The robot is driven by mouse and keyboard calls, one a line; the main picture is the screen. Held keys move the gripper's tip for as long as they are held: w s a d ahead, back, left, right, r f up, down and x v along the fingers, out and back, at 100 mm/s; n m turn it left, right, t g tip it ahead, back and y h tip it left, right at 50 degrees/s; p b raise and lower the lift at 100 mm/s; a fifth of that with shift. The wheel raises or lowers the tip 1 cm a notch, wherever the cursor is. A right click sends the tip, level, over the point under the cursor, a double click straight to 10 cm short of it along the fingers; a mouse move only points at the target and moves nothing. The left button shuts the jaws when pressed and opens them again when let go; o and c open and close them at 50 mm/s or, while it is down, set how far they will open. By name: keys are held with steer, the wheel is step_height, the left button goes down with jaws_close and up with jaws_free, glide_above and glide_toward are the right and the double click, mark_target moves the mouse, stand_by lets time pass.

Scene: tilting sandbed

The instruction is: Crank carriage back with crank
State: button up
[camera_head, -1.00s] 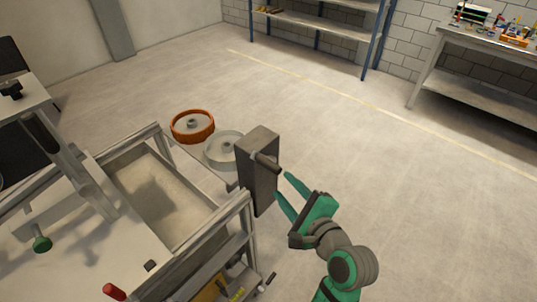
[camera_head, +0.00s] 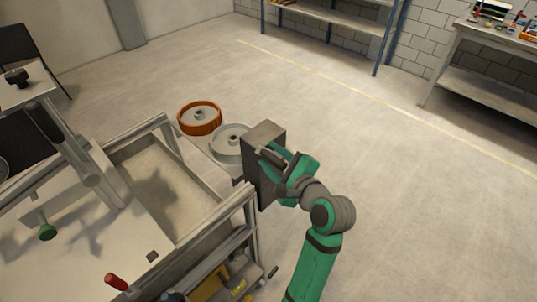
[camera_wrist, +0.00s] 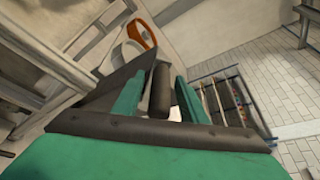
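The crank's dark cylindrical handle (camera_wrist: 160,90) sticks out from an upright grey block (camera_head: 262,180) at the right end of the sandbed frame. My green gripper (camera_head: 287,167) is at this block, with its fingers around the handle. In the wrist view my gripper (camera_wrist: 160,96) is open, one finger on each side of the handle, with narrow gaps showing. In the head view my gripper hides most of the handle. A grey beam structure (camera_head: 75,160) spans the bed at left; I cannot tell whether it is the carriage.
The sand tray (camera_head: 165,185) lies in the metal frame left of the block. An orange-rimmed wheel (camera_head: 199,117) and a grey wheel (camera_head: 232,140) sit behind it. A red handle (camera_head: 116,282) is at the front. A workbench (camera_head: 490,75) stands far right. Floor at right is clear.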

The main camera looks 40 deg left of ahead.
steer(key=shift+x, duration=0.85)
steer(key=shift+s, duration=0.1)
